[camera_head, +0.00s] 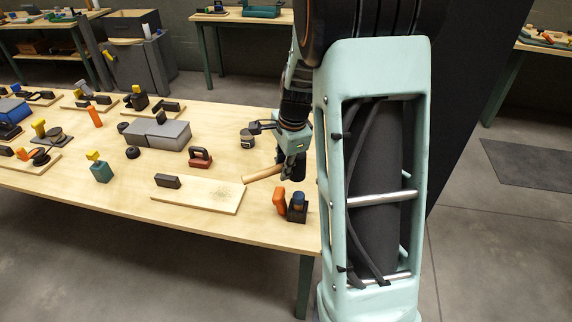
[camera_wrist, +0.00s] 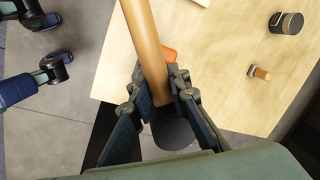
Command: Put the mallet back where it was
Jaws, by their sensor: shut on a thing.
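The mallet has a plain wooden handle (camera_wrist: 147,45) and a dark head (camera_wrist: 173,133). My gripper (camera_wrist: 165,98) is shut on the handle close to the head in the wrist view. In the head view the handle (camera_head: 262,174) sticks out to the left from my gripper (camera_head: 288,170), over the right end of the workbench (camera_head: 230,220). The mallet appears held above the top; the exact gap is hard to tell. My fingers partly hide the head.
A pale board (camera_head: 215,198) with a black block (camera_head: 167,181) lies left of the mallet. An orange-handled tool (camera_head: 279,202) stands near the bench's right edge. A red-brown tool (camera_head: 200,158), a grey box (camera_head: 160,133) and a round jar (camera_head: 247,139) stand farther back.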

